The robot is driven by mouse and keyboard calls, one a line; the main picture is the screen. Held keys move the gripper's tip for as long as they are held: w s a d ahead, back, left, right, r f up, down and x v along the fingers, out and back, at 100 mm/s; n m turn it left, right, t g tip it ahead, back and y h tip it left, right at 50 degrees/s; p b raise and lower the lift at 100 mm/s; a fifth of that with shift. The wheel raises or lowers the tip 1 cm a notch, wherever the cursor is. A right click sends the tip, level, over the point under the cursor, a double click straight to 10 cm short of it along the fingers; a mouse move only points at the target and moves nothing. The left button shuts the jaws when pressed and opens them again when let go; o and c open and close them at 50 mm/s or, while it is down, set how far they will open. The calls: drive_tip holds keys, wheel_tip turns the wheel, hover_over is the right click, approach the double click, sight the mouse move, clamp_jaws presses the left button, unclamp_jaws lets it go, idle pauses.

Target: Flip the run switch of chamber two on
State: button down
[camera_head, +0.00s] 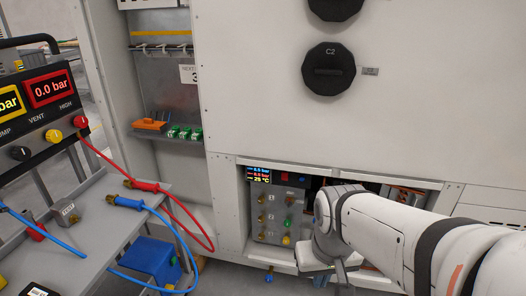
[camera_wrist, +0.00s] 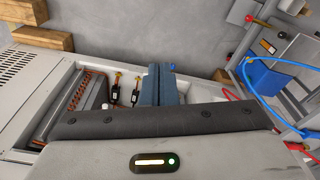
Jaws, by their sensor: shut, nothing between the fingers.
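A grey control panel (camera_head: 269,220) is set in the lower opening of the white cabinet.
A round black knob marked C2 (camera_head: 329,69) is on the cabinet above. At the left a bench (camera_head: 110,235) bears red and blue hoses, and a gauge box (camera_head: 40,100) shows 0.0 bar. A blue box (camera_head: 150,258) stands below. Wooden blocks (camera_wrist: 44,38) show in the wrist view.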

sight(282, 175)
drive_tip(key=shift+d, duration=0.1)
drive_tip(key=w+d+f+n+t+b, duration=0.2)
drive_tip(key=w+d+n+t, duration=0.1)
drive_tip(key=w, duration=0.5)
drive_tip(key=w+d+f+n+t+h+b, duration=0.1)
drive_tip(key=w+d+f+n+t+b, duration=0.15)
drive_tip(key=w, duration=0.55)
drive_tip(key=w+d+f+n+t+b, duration=0.2)
drive_tip(key=w+n+t+b, duration=0.1)
drive_tip(key=w, duration=0.5)
drive_tip(key=w+a+f+n+t+y+b, duration=0.1)
drive_tip(key=w+f+n+t+y+b, duration=0.2)
drive_tip(key=w+n, duration=0.3)
drive_tip(key=w+f+n+t+y+b, duration=0.3)
drive_tip(key=w+f+n+y, duration=0.1)
drive_tip(key=n, duration=0.4)
drive_tip(key=w+y, duration=0.1)
drive_tip(key=w, duration=0.1)
drive_tip(key=shift+w+a+n+y, duration=0.35)
drive_tip(key=shift+y, duration=0.05)
drive_tip(key=shift+r, duration=0.1)
